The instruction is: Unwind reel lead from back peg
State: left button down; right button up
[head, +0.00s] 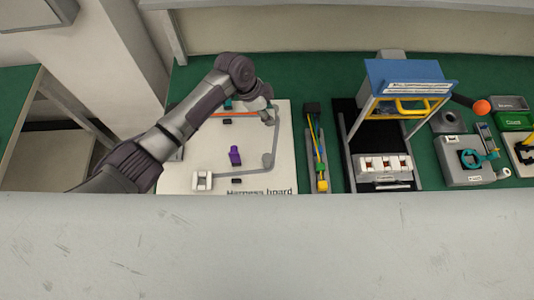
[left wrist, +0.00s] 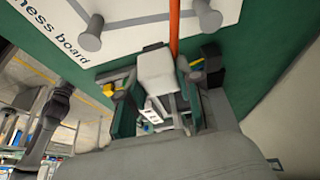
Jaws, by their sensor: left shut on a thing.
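My left gripper (head: 244,107) is over the far edge of the white harness board (head: 205,150). In the left wrist view the left gripper (left wrist: 156,82) is shut on a pale block-shaped lead end (left wrist: 156,68). An orange lead (left wrist: 174,28) runs up beside this block; an orange strip (head: 240,121) also shows below the gripper in the head view. Two grey pegs (left wrist: 91,36) (left wrist: 208,15) stand on the board near the gripper. A grey lead (head: 255,171) bends around a near peg (head: 268,160) on the board. My forearm and wrist hide part of the board's far side. My right gripper is out of view.
A purple piece (head: 235,155), a white connector (head: 202,180) and a small black piece (head: 236,181) are on the board. To the right stand a narrow tray of coloured leads (head: 320,165), a blue-topped press (head: 403,72) and a grey fixture (head: 465,172).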

pick_arm(q)
jog(key=s+a, duration=0.2)
jog(key=a, duration=0.9)
jog(key=s+a, duration=0.2)
jog(key=a, duration=0.9)
jog(key=shift+a, duration=0.4)
